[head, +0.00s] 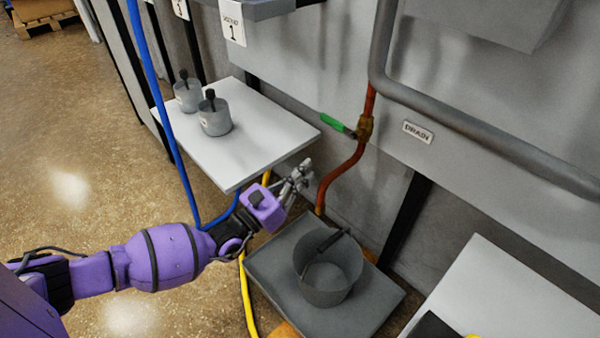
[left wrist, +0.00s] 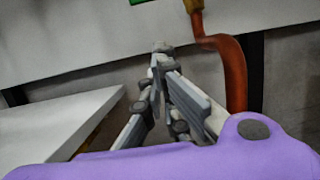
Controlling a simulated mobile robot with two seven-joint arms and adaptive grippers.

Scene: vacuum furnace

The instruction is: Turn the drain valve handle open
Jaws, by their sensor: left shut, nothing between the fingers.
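The drain valve has a green handle (head: 338,126) that sticks out to the left from a brass valve body (head: 365,128) on a copper pipe (head: 344,169). A DRAIN label (head: 418,132) is on the grey wall to its right. My left gripper (head: 304,167) is shut and empty, below and left of the handle and apart from it. In the left wrist view the closed fingers (left wrist: 162,52) point toward the wall, with part of the green handle (left wrist: 142,1) at the top edge and the copper pipe (left wrist: 232,65) to the right. My right gripper is not in view.
A grey pot (head: 329,268) stands on a dark platform (head: 265,268) below the pipe. A white shelf (head: 245,158) at left holds two grey cups (head: 214,117). A blue hose (head: 152,85) and a yellow hose (head: 245,290) run near my left arm. A white table (head: 510,290) is at lower right.

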